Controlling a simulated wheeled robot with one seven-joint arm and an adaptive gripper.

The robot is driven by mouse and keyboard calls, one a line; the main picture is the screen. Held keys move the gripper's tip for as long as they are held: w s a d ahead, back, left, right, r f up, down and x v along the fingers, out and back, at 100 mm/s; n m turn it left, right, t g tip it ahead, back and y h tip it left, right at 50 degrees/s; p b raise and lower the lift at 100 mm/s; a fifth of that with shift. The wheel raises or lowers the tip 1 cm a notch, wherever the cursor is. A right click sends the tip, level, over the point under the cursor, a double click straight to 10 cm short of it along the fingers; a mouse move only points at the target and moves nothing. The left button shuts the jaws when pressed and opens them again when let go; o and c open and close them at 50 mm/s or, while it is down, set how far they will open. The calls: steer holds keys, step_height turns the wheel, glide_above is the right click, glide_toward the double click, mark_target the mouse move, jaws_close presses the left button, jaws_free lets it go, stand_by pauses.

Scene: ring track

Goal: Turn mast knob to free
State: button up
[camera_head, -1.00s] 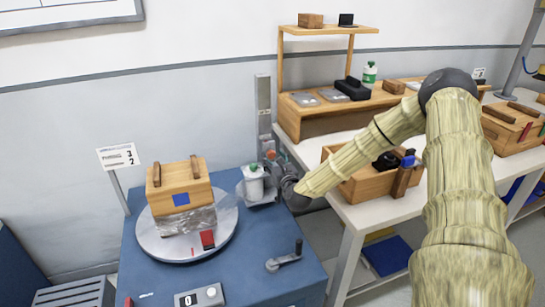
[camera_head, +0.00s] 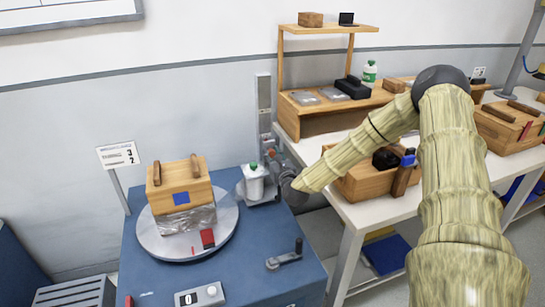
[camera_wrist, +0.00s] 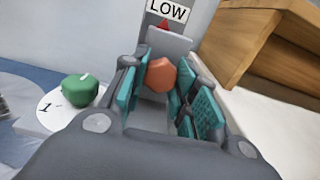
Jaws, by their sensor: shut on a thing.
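The mast knob is an orange-red faceted knob (camera_wrist: 160,75), in the middle of the wrist view below a red pointer and a LOW label (camera_wrist: 167,11). My gripper (camera_wrist: 163,88) has its teal-padded fingers on either side of the knob and is shut on it. In the head view the grey mast (camera_head: 264,105) stands upright at the back of the blue cabinet, and my gripper (camera_head: 279,166) is at its lower part. The far contact faces of the knob are hidden by the fingers.
A white canister with a green knob (camera_head: 254,182) stands just left of my gripper; its green knob (camera_wrist: 80,88) shows in the wrist view. A wooden box sits on the turntable (camera_head: 155,238). A white table (camera_head: 350,214) with wooden boxes is on the right.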

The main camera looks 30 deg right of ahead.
steer(key=shift+f, duration=0.1)
steer(key=n+b, duration=0.2)
steer(key=n, duration=0.1)
steer(key=n+b, duration=0.1)
steer(key=n, duration=0.2)
steer(key=n+b, duration=0.1)
steer(key=n, duration=0.4)
steer(key=shift+b, duration=0.35)
steer(key=n, duration=0.6)
steer(key=shift+n, duration=0.4)
steer(key=n, duration=0.6)
steer(key=shift+s, duration=0.1)
steer(key=o, duration=1)
